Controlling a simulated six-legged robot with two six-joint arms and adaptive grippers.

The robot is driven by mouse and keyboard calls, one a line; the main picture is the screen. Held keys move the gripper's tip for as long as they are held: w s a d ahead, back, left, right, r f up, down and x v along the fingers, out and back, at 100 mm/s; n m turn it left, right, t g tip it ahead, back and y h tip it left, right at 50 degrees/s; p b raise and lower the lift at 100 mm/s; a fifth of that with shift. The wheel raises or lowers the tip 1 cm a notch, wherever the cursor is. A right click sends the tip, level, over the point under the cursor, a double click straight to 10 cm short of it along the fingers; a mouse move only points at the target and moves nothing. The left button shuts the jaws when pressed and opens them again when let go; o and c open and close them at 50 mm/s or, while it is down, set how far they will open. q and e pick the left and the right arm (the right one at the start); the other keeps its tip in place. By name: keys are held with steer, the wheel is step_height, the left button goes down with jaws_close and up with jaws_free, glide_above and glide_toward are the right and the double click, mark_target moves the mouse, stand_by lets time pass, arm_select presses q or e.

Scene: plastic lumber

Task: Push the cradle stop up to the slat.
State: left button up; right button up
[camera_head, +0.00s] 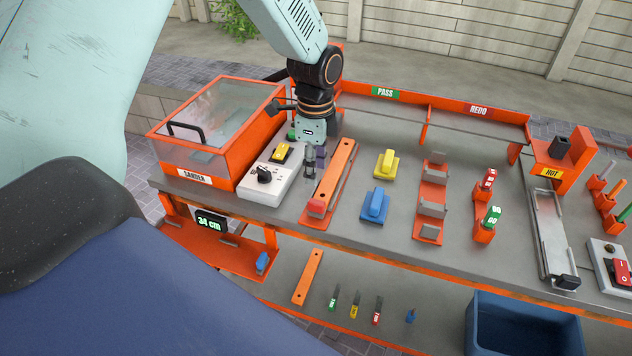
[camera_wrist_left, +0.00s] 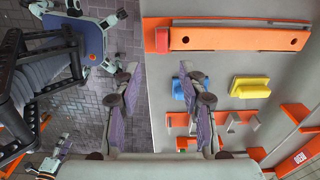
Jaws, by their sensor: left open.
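The orange slat (camera_head: 337,172) lies lengthwise in a cradle on the bench, and it also shows at the top of the left wrist view (camera_wrist_left: 240,38). The red cradle stop (camera_head: 316,207) is at the slat's near end; in the wrist view the stop (camera_wrist_left: 162,40) is at the slat's left end. I cannot tell whether a small gap parts them. My left gripper (camera_head: 315,164) is open and empty, pointing down just left of the slat, between it and the sander's switch box. Its spread fingers (camera_wrist_left: 160,85) show in the wrist view. My right gripper is not in view.
The sander box (camera_head: 180,158) and white switch box (camera_head: 269,185) stand left of the cradle. Yellow (camera_head: 386,164) and blue (camera_head: 375,205) handled blocks stand to its right, with an orange rack (camera_head: 431,200) beyond. The bench's front edge is close to the stop.

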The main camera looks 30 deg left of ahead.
arm_select(q)
step_height(320, 180, up, 2)
steer(key=shift+w, duration=0.15)
stand_by(0.4)
